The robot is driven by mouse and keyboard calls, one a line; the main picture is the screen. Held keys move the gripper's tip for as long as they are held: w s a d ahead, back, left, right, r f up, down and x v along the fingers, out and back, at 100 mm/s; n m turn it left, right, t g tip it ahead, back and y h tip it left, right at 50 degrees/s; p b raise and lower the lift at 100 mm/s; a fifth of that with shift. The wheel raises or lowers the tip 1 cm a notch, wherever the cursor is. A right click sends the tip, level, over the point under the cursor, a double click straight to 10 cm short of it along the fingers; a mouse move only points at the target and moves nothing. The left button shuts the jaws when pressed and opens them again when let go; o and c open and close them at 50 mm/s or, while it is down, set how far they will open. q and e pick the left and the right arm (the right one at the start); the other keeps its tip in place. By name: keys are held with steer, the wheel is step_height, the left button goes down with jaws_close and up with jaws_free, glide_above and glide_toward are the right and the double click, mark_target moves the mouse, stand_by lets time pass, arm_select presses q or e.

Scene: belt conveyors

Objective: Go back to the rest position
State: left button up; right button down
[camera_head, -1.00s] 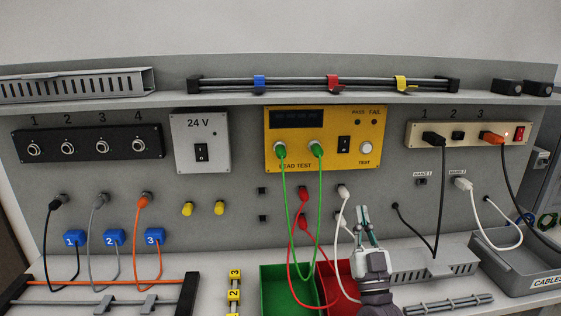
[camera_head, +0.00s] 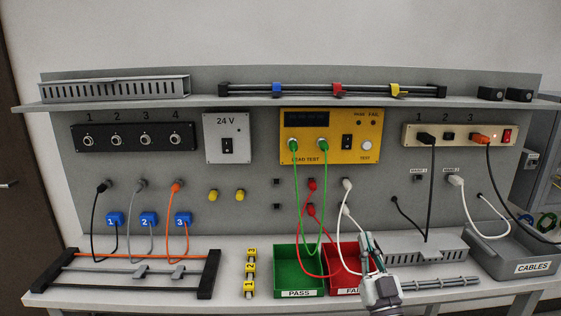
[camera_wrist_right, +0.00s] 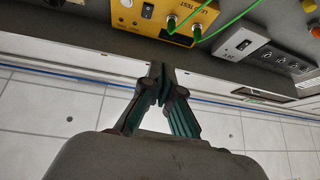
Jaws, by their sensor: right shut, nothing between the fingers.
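My right gripper (camera_head: 369,248) is shut and empty, low in front of the red FAIL bin in the head view. In the right wrist view its fingers (camera_wrist_right: 162,88) meet at the tips with nothing between them, with floor tiles behind. The yellow lead tester (camera_head: 330,150) has a green lead plugged into both its sockets and also shows in the right wrist view (camera_wrist_right: 165,22). My left gripper is in neither view.
The green PASS bin (camera_head: 283,279), red FAIL bin (camera_head: 343,288) and grey CABLES bin (camera_head: 490,262) stand along the bench. Red and white leads hang over the bins. A slotted grey duct (camera_head: 425,248) lies right of my gripper. Floor in front looks clear.

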steer(key=s+a+f+n+g+y, duration=0.1)
steer(key=s+a+f+g, duration=0.2)
steer(key=s+f+g, duration=0.55)
steer(key=s+a+f+n+g, duration=0.1)
steer(key=s+a+f+g, duration=0.15)
steer(key=s+f, duration=0.65)
steer(key=s+d+f+m+g+h, duration=0.15)
steer(key=s+d+f+g, duration=0.3)
steer(key=s, duration=0.55)
steer(key=s+d+f+m+g+h, duration=0.1)
steer(key=s+d+f+g+h, duration=0.2)
steer(key=s+f+g, duration=0.45)
step_height(320, 180, down, 24)
steer(key=s+t, duration=0.1)
steer(key=s, duration=0.1)
steer(key=s+d+f+g, duration=0.1)
steer(key=s+d+f, duration=0.2)
steer(key=s+f, duration=1.4)
